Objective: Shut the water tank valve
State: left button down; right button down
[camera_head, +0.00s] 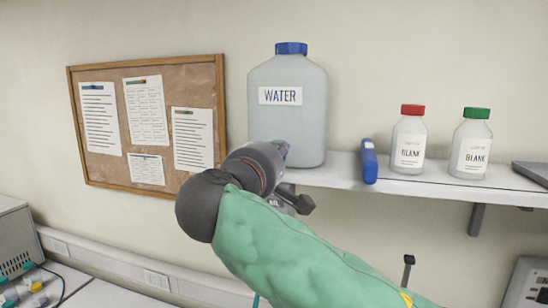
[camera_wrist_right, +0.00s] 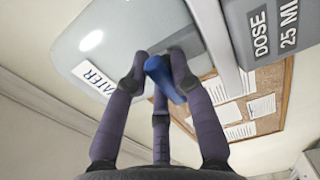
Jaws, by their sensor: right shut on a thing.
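The water tank (camera_head: 288,122) is a large pale translucent jug with a blue cap and a WATER label, standing on the wall shelf. It also shows in the right wrist view (camera_wrist_right: 130,42). My right gripper (camera_head: 282,148) is in front of the tank's lower part, and its wrist hides the tank's base there. In the right wrist view, the fingertips of my right gripper (camera_wrist_right: 160,70) are shut on the blue valve handle (camera_wrist_right: 166,82) under the tank. The valve is hidden in the head view. My left gripper is not in view.
On the shelf (camera_head: 340,174) stand a blue object (camera_head: 369,161), a red-capped bottle (camera_head: 409,140) and a green-capped bottle (camera_head: 471,145). A grey block marked DOSE 25 ML (camera_wrist_right: 270,35) is close to my right gripper. A cork board (camera_head: 148,163) hangs on the wall at left.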

dwell(0.3)
jog(key=c, duration=1)
grip_release()
jog(key=shift+c, duration=0.2)
jog(key=v, duration=1.2)
